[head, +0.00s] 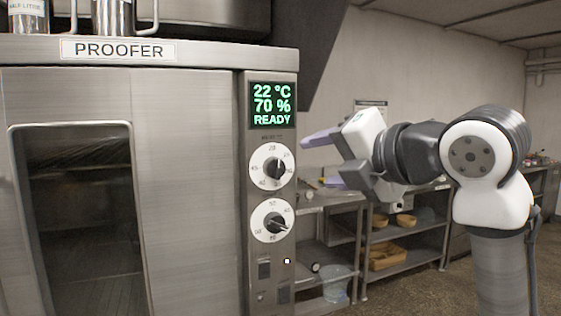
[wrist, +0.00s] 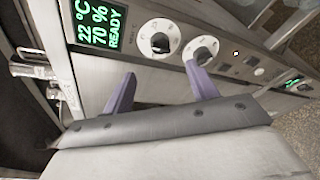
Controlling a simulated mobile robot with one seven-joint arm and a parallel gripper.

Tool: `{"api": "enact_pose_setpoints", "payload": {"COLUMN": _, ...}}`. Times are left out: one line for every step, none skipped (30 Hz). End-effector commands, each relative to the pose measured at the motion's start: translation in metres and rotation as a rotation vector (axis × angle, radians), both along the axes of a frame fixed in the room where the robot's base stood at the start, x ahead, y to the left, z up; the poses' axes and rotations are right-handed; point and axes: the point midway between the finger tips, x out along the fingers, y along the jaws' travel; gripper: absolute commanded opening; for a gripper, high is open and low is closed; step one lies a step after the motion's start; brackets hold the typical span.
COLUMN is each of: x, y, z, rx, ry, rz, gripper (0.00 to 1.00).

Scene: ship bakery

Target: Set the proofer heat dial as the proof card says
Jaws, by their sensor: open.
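The proofer (head: 190,150) stands at left in the head view. Its green display (head: 272,105) reads 22 °C, 70 %, READY. Below it are two white dials with dark knobs, the upper dial (head: 264,168) and the lower dial (head: 263,229). The small label over the upper dial is too blurred to read for sure. In the wrist view the upper dial (wrist: 150,45) and lower dial (wrist: 207,44) lie beyond the fingertips. My gripper (head: 316,162) is open and empty, right of the panel, touching neither dial. No readable proof card shows.
A small notice (head: 371,104) hangs on the back wall, too small to read. Metal shelves (head: 415,258) with baskets stand behind my arm. Dark switches (head: 264,269) sit below the dials. A ledge with metal containers tops the proofer.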

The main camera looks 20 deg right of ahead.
Motion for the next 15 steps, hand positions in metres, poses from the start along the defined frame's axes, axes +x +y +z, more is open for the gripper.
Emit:
{"api": "enact_pose_setpoints", "payload": {"x": 0.01, "y": 0.003, "z": 0.001, "rx": 0.0, "ry": 0.002, "rz": 0.002, "gripper": 0.58}}
{"api": "enact_pose_setpoints", "payload": {"x": 0.016, "y": 0.004, "z": 0.0, "rx": 0.001, "ry": 0.002, "rz": 0.001, "gripper": 0.58}}
{"api": "enact_pose_setpoints", "payload": {"x": 0.024, "y": 0.006, "z": -0.002, "rx": 0.001, "ry": 0.003, "rz": 0.002, "gripper": 0.58}}
{"api": "enact_pose_setpoints", "payload": {"x": 0.03, "y": 0.008, "z": -0.004, "rx": 0.0, "ry": 0.002, "rz": 0.002, "gripper": 0.58}}
{"api": "enact_pose_setpoints", "payload": {"x": 0.037, "y": 0.01, "z": -0.005, "rx": 0.0, "ry": 0.002, "rz": 0.002, "gripper": 0.58}}
{"api": "enact_pose_setpoints", "payload": {"x": 0.045, "y": 0.012, "z": -0.006, "rx": 0.001, "ry": 0.002, "rz": 0.003, "gripper": 0.58}}
{"api": "enact_pose_setpoints", "payload": {"x": 0.052, "y": 0.013, "z": -0.008, "rx": 0.001, "ry": 0.003, "rz": 0.003, "gripper": 0.58}}
{"api": "enact_pose_setpoints", "payload": {"x": 0.058, "y": 0.015, "z": -0.01, "rx": 0.001, "ry": 0.002, "rz": 0.002, "gripper": 0.58}}
{"api": "enact_pose_setpoints", "payload": {"x": 0.065, "y": 0.016, "z": -0.011, "rx": 0.001, "ry": 0.003, "rz": 0.002, "gripper": 0.58}}
{"api": "enact_pose_setpoints", "payload": {"x": 0.071, "y": 0.018, "z": -0.012, "rx": 0.001, "ry": 0.001, "rz": 0.001, "gripper": 0.58}}
{"api": "enact_pose_setpoints", "payload": {"x": 0.076, "y": 0.019, "z": -0.014, "rx": 0.001, "ry": 0.002, "rz": 0.001, "gripper": 0.58}}
{"api": "enact_pose_setpoints", "payload": {"x": 0.082, "y": 0.02, "z": -0.015, "rx": 0.001, "ry": 0.001, "rz": 0.001, "gripper": 0.58}}
{"api": "enact_pose_setpoints", "payload": {"x": 0.086, "y": 0.022, "z": -0.017, "rx": 0.001, "ry": 0.001, "rz": 0.002, "gripper": 0.58}}
{"api": "enact_pose_setpoints", "payload": {"x": 0.091, "y": 0.022, "z": -0.018, "rx": 0.002, "ry": 0.002, "rz": 0.001, "gripper": 0.58}}
{"api": "enact_pose_setpoints", "payload": {"x": 0.095, "y": 0.023, "z": -0.019, "rx": 0.002, "ry": 0.001, "rz": 0.0, "gripper": 0.58}}
